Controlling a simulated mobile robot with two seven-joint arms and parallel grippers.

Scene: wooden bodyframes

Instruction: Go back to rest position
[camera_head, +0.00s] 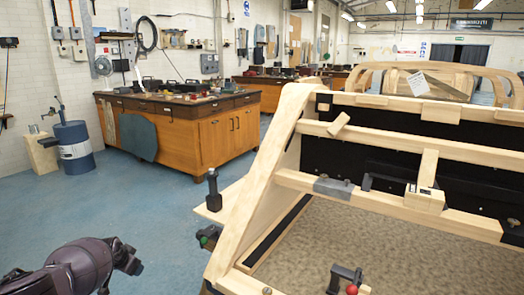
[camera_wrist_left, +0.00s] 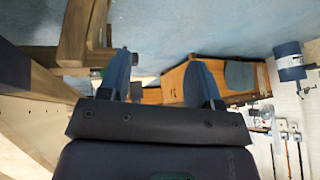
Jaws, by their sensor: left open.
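My left arm (camera_head: 85,262) comes in at the lower left of the head view, over the blue floor and left of the wooden bodyframe (camera_head: 245,215). Its fingers cannot be made out there. In the left wrist view my left gripper (camera_wrist_left: 160,78) is open, its two blue fingers apart with nothing held between them. The wooden frame (camera_wrist_left: 75,35) shows at the left of that view, close beside the left finger; whether they touch I cannot tell. My right gripper is in neither view.
A dark upright handle (camera_head: 213,190) stands at the bodyframe's left edge. A clamp with a red ball (camera_head: 350,284) is at the front. A wooden workbench (camera_head: 205,135) and a blue drum (camera_head: 74,148) stand behind. Blue floor (camera_head: 165,215) between is clear. Another wooden frame (camera_head: 450,75) is behind right.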

